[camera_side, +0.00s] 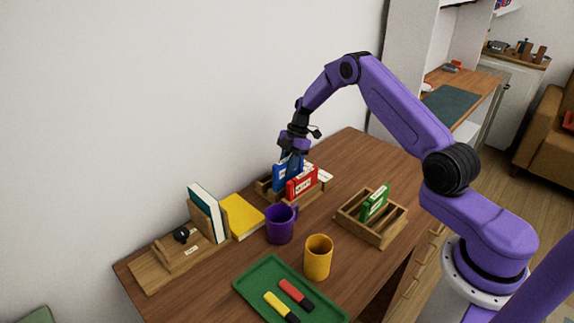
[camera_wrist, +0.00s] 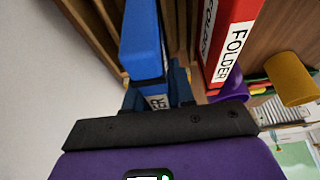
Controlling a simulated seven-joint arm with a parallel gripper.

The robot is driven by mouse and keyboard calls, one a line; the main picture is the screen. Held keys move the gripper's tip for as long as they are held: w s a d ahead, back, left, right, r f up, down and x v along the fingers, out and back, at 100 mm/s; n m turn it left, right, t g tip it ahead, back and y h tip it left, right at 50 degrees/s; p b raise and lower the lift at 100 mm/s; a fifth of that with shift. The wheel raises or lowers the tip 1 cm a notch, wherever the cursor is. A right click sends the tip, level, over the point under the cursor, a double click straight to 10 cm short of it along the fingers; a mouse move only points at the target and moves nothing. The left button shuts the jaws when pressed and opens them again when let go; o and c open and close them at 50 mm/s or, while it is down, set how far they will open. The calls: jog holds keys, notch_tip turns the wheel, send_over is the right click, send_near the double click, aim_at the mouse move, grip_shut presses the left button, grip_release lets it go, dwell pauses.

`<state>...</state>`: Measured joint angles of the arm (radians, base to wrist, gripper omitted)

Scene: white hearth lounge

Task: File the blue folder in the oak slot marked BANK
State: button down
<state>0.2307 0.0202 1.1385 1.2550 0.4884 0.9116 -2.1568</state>
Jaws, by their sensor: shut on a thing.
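The blue folder (camera_side: 281,179) stands upright at the oak rack (camera_side: 264,190) near the wall, left of a red folder (camera_side: 302,184). My gripper (camera_side: 291,158) comes down from above and is shut on the blue folder. In the wrist view the blue folder (camera_wrist: 141,38) runs up from between my blue fingers (camera_wrist: 158,92), with part of its white label showing. The red folder (camera_wrist: 229,38) stands to its right, a small gap apart. Wooden slot dividers show beside the blue folder. I cannot tell whether its lower edge is seated, and no BANK marking is readable.
A second wooden rack (camera_side: 352,221) holds a green folder (camera_side: 375,203). A green tray (camera_side: 250,284) holds markers. Desk behind the racks is clear.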

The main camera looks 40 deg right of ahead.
jog(key=shift+f, duration=1.35)
jog(key=c, duration=0.9)
grip_release()
